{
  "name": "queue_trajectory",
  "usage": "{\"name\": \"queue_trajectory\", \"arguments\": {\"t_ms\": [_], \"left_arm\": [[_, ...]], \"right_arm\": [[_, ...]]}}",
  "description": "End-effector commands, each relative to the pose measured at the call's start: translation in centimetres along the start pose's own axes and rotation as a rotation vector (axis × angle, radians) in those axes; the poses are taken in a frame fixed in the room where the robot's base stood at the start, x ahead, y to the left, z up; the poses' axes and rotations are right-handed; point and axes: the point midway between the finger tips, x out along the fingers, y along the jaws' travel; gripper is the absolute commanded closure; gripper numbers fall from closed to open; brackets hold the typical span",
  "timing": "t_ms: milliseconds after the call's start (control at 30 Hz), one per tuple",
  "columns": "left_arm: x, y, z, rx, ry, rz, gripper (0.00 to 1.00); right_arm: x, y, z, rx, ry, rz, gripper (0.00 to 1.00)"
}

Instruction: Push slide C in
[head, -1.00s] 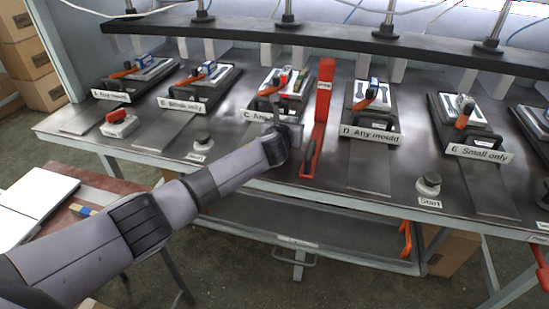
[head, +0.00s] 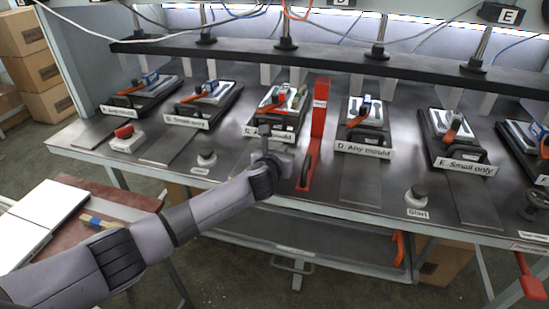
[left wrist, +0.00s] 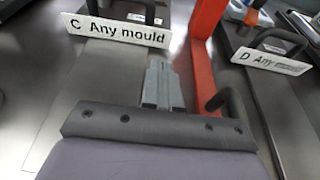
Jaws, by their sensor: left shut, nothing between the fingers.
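Slide C (head: 291,114) is a dark tray with a pale mould, red and green pieces on it, and a black front handle. Its white "C Any mould" label (left wrist: 115,30) shows fully in the left wrist view and is partly covered by my gripper in the head view. My left gripper (head: 265,132) is shut and empty, in front of slide C near the right part of its label. In the left wrist view its fingertips (left wrist: 160,70) lie together just below the label; I cannot tell if they touch it. My right gripper is not in view.
A red upright bar (head: 319,110) stands close to the right of slide C. Slide D (head: 362,125) lies beyond it. A black press beam (head: 340,59) crosses above the slides. A round start button (head: 207,157) sits to the left on the bench.

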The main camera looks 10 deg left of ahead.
Motion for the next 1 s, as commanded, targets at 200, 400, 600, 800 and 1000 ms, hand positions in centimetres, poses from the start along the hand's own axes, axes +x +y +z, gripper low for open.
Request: {"name": "queue_trajectory", "arguments": {"t_ms": [200,400,600,800,1000], "left_arm": [[-2.6,0.0,0.0,0.000,0.001,-0.001,1.00],[-4.8,0.0,0.0,0.000,0.002,-0.001,1.00],[-6.2,0.0,-0.1,0.000,0.001,-0.001,1.00],[-6.7,0.0,-0.1,0.000,0.003,0.000,1.00],[-6.7,0.0,-0.1,0.000,0.002,0.000,1.00]], "right_arm": [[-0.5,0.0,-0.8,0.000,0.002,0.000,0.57],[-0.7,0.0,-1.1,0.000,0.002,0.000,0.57],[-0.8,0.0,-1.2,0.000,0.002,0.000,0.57],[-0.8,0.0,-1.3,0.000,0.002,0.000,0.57],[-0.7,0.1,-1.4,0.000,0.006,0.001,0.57]]}}
